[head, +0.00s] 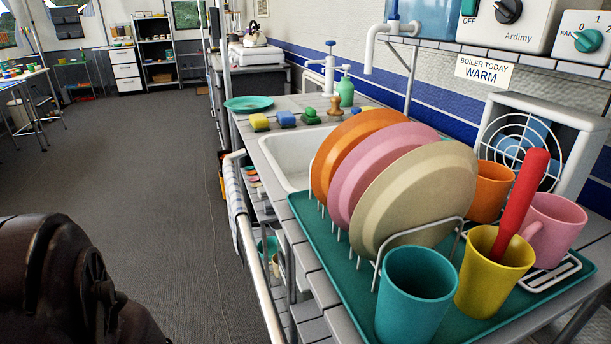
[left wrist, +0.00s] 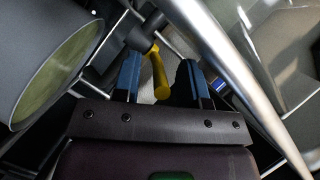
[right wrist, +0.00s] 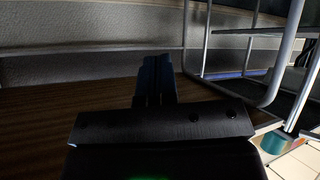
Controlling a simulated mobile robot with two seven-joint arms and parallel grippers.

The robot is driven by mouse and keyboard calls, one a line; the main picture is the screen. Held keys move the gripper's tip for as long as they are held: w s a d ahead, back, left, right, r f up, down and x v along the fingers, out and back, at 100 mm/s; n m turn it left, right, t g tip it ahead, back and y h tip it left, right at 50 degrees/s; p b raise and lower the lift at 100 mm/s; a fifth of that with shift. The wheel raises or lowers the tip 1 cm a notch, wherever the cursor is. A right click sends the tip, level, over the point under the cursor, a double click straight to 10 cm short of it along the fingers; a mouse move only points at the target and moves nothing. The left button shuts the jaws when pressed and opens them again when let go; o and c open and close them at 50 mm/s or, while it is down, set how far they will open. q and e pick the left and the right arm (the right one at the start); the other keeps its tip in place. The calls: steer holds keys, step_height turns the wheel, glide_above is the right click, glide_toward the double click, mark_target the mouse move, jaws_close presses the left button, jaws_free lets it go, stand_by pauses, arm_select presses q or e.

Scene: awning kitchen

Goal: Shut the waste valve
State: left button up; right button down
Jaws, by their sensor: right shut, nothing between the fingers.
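In the left wrist view a yellow lever (left wrist: 160,76) hangs from a dark grey pipe fitting (left wrist: 140,40); it looks like the waste valve's handle. My left gripper (left wrist: 160,60) is open, with one blue finger on each side of the lever. A gap shows on both sides, and I cannot tell how deep the lever lies between the fingers. My right gripper (right wrist: 155,58) is shut and empty, away from the valve. The head view shows neither gripper nor the valve; the sink (head: 288,158) is there, its underside hidden.
A large grey cylinder (left wrist: 40,50) is close on the left wrist view's left, and a metal tube (left wrist: 232,60) crosses its right side. Metal frame legs (right wrist: 272,85) stand right of my right gripper. In the head view, a dish rack with plates (head: 420,195) and cups fills the counter.

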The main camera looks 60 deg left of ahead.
arm_select(q)
steer(key=shift+s+d+r, duration=0.1)
steer(key=shift+s+r, duration=0.05)
steer(key=shift+s, duration=0.15)
steer(key=p+v, duration=0.3)
steer(key=v, duration=0.7)
arm_select(e)
steer(key=shift+a+r+n+g, duration=0.15)
steer(key=shift+r+n+g, duration=0.15)
steer(key=shift+g, duration=0.4)
arm_select(q)
steer(key=shift+s, duration=0.1)
